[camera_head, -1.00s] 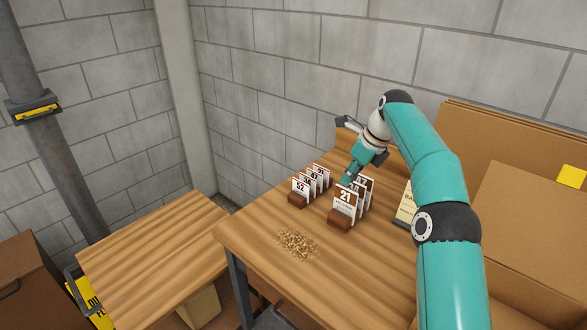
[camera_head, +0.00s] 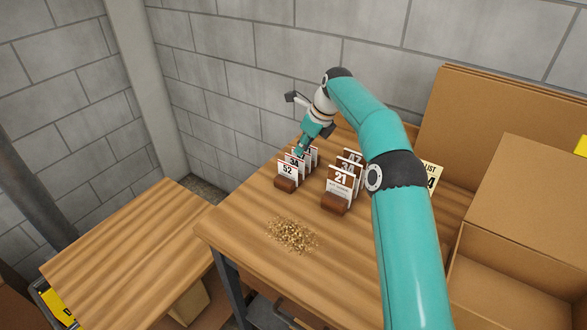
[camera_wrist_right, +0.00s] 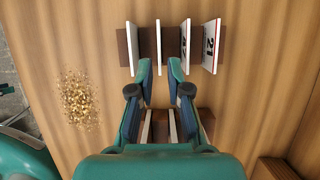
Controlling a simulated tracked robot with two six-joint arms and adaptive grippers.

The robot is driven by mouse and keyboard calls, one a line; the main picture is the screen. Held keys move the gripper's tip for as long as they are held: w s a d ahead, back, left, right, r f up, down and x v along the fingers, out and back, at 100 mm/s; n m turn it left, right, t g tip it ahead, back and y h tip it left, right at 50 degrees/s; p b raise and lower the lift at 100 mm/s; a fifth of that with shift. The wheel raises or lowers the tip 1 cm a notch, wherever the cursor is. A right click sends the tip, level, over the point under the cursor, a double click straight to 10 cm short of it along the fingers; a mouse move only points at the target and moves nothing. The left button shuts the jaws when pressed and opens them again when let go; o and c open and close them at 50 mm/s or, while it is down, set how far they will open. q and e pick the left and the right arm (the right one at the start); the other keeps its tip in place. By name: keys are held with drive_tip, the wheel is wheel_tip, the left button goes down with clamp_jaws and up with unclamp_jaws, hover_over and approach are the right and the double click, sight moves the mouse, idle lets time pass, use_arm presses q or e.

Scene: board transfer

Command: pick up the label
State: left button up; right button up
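White labels stand upright in dark wooden holders, in two rows on the table. The left row has label 52 (camera_head: 288,170) in front and label 34 (camera_head: 297,161) behind it. The right row has label 21 (camera_head: 340,182) in front, with more behind. My right gripper (camera_head: 300,150) is at the left row, hiding part of its rear labels. In the wrist view its open fingers (camera_wrist_right: 160,72) lie on either side of a label (camera_wrist_right: 158,48), second from the left in the upper row. I cannot tell whether they touch it. My left gripper is not in view.
A pile of golden grains (camera_head: 292,235) lies on the table (camera_head: 265,275) in front of the rows. Cardboard boxes (camera_head: 520,195) stand at the right, and a sign (camera_head: 431,178) is partly hidden by my arm. A lower wooden table (camera_head: 125,250) stands at the left.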

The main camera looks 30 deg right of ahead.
sight(295, 162)
drive_tip(key=shift+p+x, duration=0.45)
drive_tip(key=shift+x, duration=3.45)
drive_tip(key=shift+s, duration=0.15)
clamp_jaws()
